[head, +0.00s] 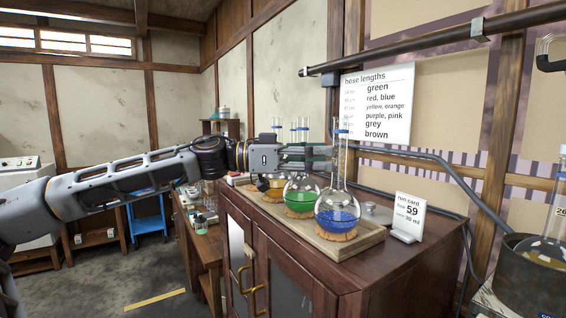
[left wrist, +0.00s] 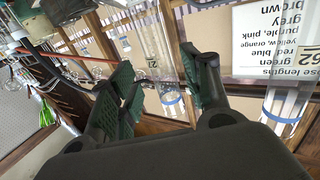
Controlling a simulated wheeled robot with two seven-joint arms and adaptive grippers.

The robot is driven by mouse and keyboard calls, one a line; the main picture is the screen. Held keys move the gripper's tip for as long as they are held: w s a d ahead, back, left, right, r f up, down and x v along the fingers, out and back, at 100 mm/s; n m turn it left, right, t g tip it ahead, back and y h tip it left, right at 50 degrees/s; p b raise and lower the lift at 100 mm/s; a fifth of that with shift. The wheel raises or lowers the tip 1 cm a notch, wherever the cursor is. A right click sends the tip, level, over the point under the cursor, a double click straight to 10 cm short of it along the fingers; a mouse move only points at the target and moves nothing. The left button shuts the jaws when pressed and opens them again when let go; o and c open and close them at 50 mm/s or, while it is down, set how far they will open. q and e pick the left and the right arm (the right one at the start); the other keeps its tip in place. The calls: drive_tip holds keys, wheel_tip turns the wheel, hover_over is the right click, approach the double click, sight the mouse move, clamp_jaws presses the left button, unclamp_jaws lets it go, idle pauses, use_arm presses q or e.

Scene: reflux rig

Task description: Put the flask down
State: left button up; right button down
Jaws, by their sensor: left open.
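Several round flasks with tall necks stand on cork rings in a wooden tray (head: 330,252): one with blue liquid (head: 338,212), one with green liquid (head: 300,196), and an amber one (head: 274,185) partly hidden. My left gripper (head: 318,155) is open at neck height, by the necks of the green and blue flasks. In the left wrist view its green-padded fingers (left wrist: 158,70) are spread, and a clear glass neck (left wrist: 155,40) with a small label shows between and beyond them. I cannot tell whether they touch it. My right gripper is not in view.
The tray is on a dark wooden cabinet (head: 290,262). A run card (head: 408,217) stands right of it, and a hose-lengths sign (head: 378,105) hangs behind. A grey hose (head: 430,160) runs along the wall. A metal pot (head: 530,285) with a flask is at far right.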

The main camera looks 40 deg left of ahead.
use_arm(q)
drive_tip(key=b+v, duration=0.3)
drive_tip(key=v, duration=0.4)
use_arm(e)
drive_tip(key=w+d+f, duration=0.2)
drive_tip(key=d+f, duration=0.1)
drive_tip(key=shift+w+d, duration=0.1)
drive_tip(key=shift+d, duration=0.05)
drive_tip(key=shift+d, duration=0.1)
